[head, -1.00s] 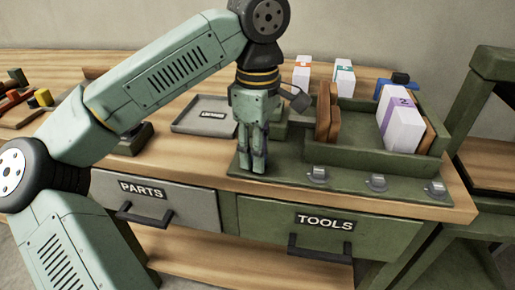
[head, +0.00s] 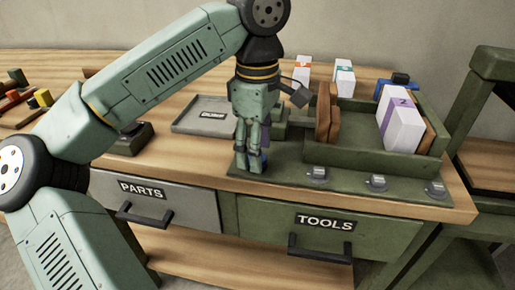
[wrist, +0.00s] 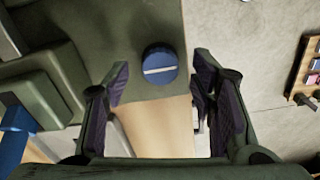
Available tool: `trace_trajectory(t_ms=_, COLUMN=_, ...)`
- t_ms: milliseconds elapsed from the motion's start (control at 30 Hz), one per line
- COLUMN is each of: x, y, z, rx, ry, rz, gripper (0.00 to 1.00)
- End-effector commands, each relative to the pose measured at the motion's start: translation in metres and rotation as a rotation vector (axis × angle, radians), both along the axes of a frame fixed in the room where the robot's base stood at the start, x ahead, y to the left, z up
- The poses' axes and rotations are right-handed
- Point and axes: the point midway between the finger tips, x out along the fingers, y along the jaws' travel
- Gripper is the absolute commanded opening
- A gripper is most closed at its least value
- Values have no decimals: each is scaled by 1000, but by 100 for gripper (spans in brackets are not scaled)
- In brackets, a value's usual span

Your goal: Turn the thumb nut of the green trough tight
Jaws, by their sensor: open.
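In the head view only a bluish bit shows beside the fingers. My gripper (head: 249,168) points down at the plate's left front corner. In the wrist view its open fingers (wrist: 161,72) lie on either side of the nut; I cannot tell contact or height.
Several small grey fittings (head: 377,182) line the plate's front edge. A grey labelled tray (head: 187,124) lies left of my gripper. Black handles stick out from the PARTS (head: 170,205) and TOOLS (head: 350,235) drawers below. A blue-topped item (head: 401,79) is behind the trough.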

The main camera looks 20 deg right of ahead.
Motion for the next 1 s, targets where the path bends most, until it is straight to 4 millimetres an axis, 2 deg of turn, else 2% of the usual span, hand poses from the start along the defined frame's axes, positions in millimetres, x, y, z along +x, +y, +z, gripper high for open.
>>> trace_trajectory(t_ms=300, x=0, y=0, z=66, rx=1, ry=-5, rz=4, gripper=51)
trace_trajectory(t_ms=500, x=0, y=0, z=97, rx=1, ry=-4, rz=2, gripper=51)
trace_trajectory(t_ms=700, x=0, y=0, z=110, rx=0, ry=-1, rz=0, gripper=51)
trace_trajectory(t_ms=1000, x=0, y=0, z=111, rx=-1, ry=-1, rz=-1, gripper=51)
